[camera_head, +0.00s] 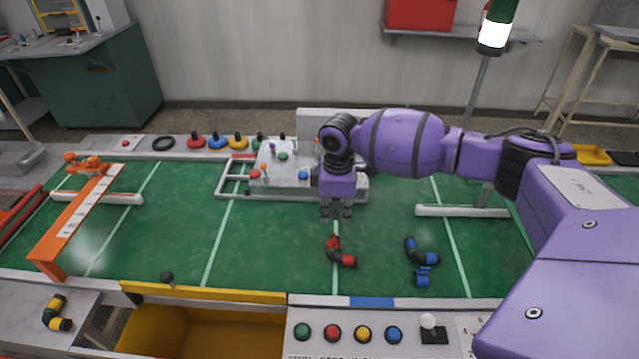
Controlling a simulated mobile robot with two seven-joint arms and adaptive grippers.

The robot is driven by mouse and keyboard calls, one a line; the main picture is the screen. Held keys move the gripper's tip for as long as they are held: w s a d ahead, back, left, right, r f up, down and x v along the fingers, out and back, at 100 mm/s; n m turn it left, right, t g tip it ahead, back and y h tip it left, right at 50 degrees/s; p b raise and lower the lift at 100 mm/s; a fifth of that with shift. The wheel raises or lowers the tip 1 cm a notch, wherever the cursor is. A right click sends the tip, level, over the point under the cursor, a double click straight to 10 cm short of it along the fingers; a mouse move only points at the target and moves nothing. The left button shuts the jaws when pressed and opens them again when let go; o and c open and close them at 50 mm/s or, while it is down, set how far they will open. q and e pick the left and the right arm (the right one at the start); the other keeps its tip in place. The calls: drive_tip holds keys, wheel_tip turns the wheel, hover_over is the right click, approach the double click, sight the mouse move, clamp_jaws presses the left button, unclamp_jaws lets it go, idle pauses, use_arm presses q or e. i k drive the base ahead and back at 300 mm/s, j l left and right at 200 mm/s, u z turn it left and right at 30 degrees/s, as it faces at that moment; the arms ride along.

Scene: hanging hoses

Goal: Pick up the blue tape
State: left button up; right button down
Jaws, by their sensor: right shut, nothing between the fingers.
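A round blue item (217,141) sits in a row of similar coloured items on the grey ledge behind the green table; it may be the blue tape, but it is too small to be sure. My right gripper (336,213) points down over the middle of the green table (180,225). It is shut and empty, to the right of and nearer than the blue item, well apart from it. A black hose with blue bands (421,252) lies to the gripper's lower right. My left gripper is not in view.
A black and red hose (340,252) lies just in front of the gripper. A grey fixture (285,171) stands behind it. An orange ramp (75,220) stands at left. A yellow bin (205,325) and button panel (345,335) line the front.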

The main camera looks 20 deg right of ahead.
sight(422, 273)
drive_tip(key=k, duration=1)
